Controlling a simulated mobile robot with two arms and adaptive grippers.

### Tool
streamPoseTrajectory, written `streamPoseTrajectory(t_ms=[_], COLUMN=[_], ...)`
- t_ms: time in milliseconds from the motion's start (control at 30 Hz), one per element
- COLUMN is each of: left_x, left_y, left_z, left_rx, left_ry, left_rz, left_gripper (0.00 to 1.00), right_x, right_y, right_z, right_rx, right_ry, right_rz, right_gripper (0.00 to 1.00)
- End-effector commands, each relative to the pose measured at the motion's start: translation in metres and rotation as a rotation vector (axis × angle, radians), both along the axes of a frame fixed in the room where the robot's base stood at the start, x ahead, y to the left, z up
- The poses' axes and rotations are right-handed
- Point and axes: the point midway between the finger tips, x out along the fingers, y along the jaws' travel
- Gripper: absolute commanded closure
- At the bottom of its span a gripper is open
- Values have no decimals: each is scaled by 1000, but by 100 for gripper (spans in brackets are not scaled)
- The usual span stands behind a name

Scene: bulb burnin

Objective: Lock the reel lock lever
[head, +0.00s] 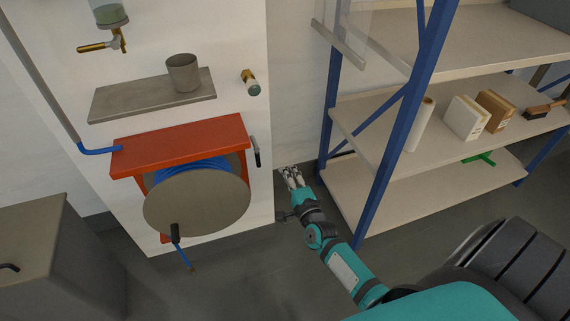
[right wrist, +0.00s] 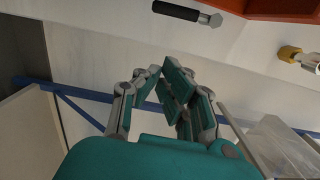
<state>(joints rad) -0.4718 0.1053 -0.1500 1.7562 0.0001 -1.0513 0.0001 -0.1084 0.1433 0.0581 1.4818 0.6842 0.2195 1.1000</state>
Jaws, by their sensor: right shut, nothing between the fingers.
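The reel lock lever (head: 257,152) is a small dark handle on a metal pivot at the right side of the red reel frame (head: 180,142). It hangs roughly upright in the head view. The right gripper's fingers (right wrist: 163,77) also show in the wrist view. My left gripper is out of view.
A blue-post rack (head: 400,135) stands close to the right of my arm.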

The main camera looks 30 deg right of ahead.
Motion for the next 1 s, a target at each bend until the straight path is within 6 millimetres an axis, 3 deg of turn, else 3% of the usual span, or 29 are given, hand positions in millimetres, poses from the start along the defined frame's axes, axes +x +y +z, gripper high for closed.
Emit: streamPoseTrajectory(t_ms=[100,300,1000], left_x=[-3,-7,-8], left_y=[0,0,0], left_z=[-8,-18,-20], left_rx=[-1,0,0], left_ry=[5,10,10], left_rz=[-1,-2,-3], left_gripper=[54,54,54], right_x=[-23,-47,-53], right_y=[3,8,11], right_z=[0,0,-2], right_rx=[-2,-1,-10], right_ry=[2,1,9], right_rz=[-1,-1,4], right_gripper=[100,100,100])
